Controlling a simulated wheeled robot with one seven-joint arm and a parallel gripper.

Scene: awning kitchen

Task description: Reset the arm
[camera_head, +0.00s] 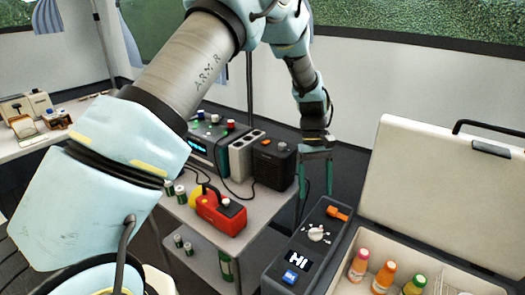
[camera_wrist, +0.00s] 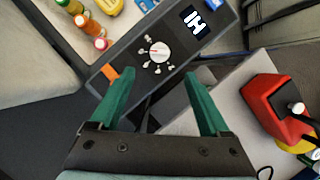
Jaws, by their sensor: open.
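My arm comes in from the left of the head view and bends down at the middle. My gripper (camera_head: 316,172) hangs with its green fingers pointing down, in the gap between the small table and the cooler. In the wrist view my gripper (camera_wrist: 160,98) has its two green fingers wide apart with nothing between them. Past the fingertips is the dark control panel (camera_wrist: 160,52) with a white dial, an orange switch and a blue button. The panel (camera_head: 308,245) also shows in the head view, below and right of my gripper.
An open cooler (camera_head: 345,285) with several bottles stands at the right, its lid (camera_head: 440,190) raised. A red device (camera_head: 220,212), green cans (camera_head: 181,193) and a black box (camera_head: 274,165) are on the small table (camera_head: 262,205). A counter (camera_head: 80,112) is at the left.

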